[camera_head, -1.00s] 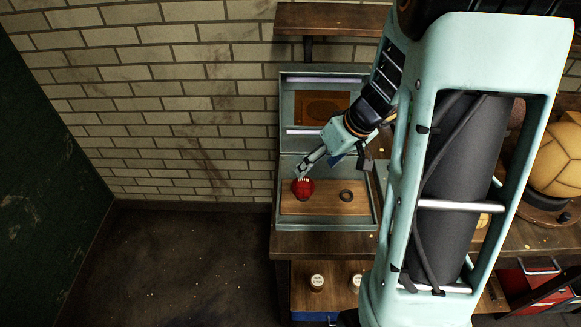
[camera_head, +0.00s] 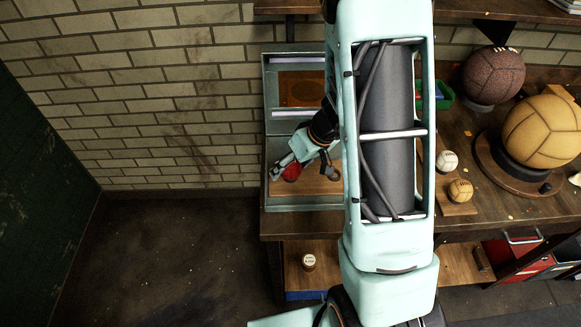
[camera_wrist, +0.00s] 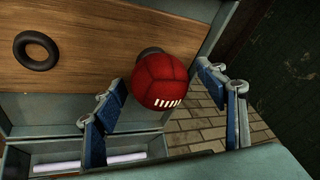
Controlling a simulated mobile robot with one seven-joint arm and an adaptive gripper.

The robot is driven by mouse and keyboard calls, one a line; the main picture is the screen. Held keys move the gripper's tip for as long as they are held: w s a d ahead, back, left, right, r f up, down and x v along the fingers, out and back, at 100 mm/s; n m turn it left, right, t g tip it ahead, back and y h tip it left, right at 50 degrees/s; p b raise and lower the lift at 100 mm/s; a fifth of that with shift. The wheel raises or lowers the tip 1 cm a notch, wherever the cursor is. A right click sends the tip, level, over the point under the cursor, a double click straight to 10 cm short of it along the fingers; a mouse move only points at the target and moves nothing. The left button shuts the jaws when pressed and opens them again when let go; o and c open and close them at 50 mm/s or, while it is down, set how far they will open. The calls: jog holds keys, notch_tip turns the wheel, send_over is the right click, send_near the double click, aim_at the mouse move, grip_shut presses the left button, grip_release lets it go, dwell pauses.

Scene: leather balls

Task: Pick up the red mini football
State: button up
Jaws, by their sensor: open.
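The red mini football (camera_head: 291,173) is in the open green-grey case (camera_head: 308,205) on the workbench, over its wooden board. In the wrist view the football (camera_wrist: 160,84) shows white lacing and lies between the blue-padded fingers of my gripper (camera_wrist: 160,78). The fingers are open on either side of it, with small gaps showing. In the head view my gripper (camera_head: 298,167) is down at the football, one finger to its left and the other to its right. A dark round piece shows partly behind the football in the wrist view; the football's underside is hidden.
An empty black ring (camera_wrist: 37,50) lies on the board beside the football. The case walls stand close around my gripper. To the right on the bench are a large tan ball (camera_head: 543,130), a dark brown ball (camera_head: 493,74) and two small balls. My arm hides the middle.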

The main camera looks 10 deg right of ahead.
jog(key=shift+f, duration=0.15)
jog(key=c, duration=1.4)
jog(key=shift+c, duration=0.2)
jog(key=shift+w, duration=0.1)
